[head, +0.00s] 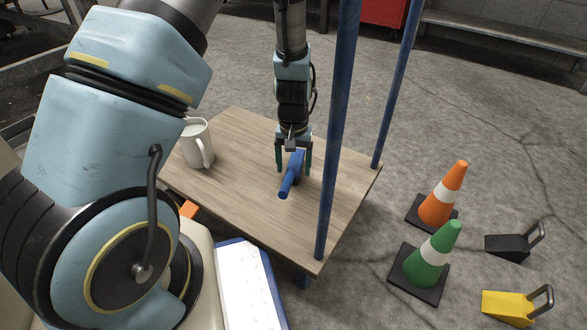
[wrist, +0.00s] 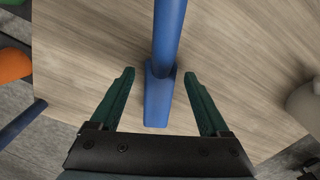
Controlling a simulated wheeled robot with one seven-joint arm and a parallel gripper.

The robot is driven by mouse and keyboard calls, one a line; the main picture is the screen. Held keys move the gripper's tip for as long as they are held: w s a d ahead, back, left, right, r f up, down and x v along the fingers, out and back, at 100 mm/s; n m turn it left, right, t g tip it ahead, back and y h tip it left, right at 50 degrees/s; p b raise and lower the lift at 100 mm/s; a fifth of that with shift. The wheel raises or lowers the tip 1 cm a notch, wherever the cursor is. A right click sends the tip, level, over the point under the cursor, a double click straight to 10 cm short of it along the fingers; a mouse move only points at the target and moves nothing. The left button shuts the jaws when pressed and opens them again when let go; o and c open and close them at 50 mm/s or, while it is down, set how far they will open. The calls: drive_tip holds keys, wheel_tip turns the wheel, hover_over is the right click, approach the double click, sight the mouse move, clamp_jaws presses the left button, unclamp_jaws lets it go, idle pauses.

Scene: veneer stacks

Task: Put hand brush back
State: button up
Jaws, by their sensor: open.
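The blue hand brush (head: 286,187) lies on the wooden table (head: 235,126), its round handle toward the near side. In the wrist view the brush (wrist: 159,95) shows a wider flat block between my fingers, with the handle running up out of the picture. My gripper (head: 293,172) points down at the block end. In the wrist view my gripper (wrist: 159,76) is open, with a finger on each side of the brush and a visible gap on both sides. Bristles are not visible.
A white mug (head: 197,145) stands at the table's left. Blue posts (head: 338,130) (head: 397,85) rise along the right edge, close to my arm. An orange cone (head: 442,195), a green cone (head: 428,260), and black (head: 508,246) and yellow (head: 508,308) blocks stand on the floor. The table's near right is clear.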

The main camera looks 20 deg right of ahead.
sight(294, 169)
wheel_tip(294, 169, up, 10)
drive_tip(key=p, duration=0.4)
drive_tip(key=s+a+r+n, duration=0.1)
drive_tip(key=a+r, duration=0.4)
drive_tip(key=a, duration=0.3)
drive_tip(key=s+a+r+n+t, duration=0.1)
drive_tip(key=a+r+n, duration=0.1)
drive_tip(key=a+r, duration=0.3)
drive_tip(key=s+a+r+n, duration=0.1)
drive_tip(key=a+r, duration=0.4)
drive_tip(key=a, duration=0.7)
drive_tip(key=shift+a+r+n+t, duration=0.15)
drive_tip(key=shift+a+n+t, duration=0.15)
drive_tip(key=shift+a, duration=0.1)
